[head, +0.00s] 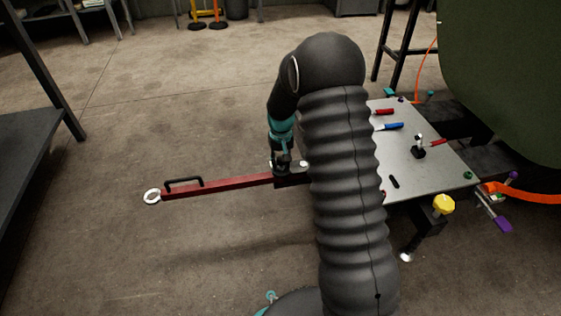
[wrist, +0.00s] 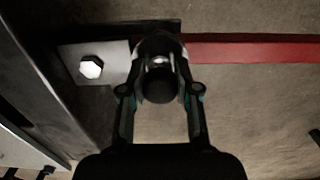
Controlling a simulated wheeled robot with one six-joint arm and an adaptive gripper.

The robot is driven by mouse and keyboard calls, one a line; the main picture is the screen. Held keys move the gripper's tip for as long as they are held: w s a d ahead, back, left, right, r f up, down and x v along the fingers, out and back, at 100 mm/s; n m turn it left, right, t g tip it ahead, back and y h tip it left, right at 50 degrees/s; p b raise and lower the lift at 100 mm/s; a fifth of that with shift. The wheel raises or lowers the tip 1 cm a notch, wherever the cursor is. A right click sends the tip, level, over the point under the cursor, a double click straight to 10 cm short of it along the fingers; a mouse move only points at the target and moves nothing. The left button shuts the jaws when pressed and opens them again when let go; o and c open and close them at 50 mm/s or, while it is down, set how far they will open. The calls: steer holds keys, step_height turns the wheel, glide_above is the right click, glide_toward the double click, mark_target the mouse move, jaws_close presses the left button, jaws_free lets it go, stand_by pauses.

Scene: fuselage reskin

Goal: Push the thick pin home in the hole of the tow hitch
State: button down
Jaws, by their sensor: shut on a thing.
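My gripper (head: 282,168) points down over the tow hitch (head: 292,181), at the right end of the red tow bar (head: 225,186). In the wrist view my gripper (wrist: 161,66) is shut on the thick pin (wrist: 160,88), which shows as a dark rounded head with bright metal beside it. The pin is over or in the hitch; its lower part and the hole are hidden, so I cannot tell how deep it sits. The red bar (wrist: 250,47) runs to the right from the hitch in the wrist view.
A bright hex bolt (wrist: 90,67) sits on a plate left of my gripper. A grey-topped cart (head: 437,178) with hand tools stands to the right, beside a large green body (head: 510,70). The bar ends in a pale ring (head: 152,196).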

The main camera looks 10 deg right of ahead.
steer(key=shift+f, duration=0.3)
steer(key=c, duration=0.8)
jaws_free()
steer(key=shift+o, duration=0.2)
steer(key=shift+r, duration=0.1)
steer(key=shift+r+p, duration=1.5)
steer(key=shift+r, duration=0.95)
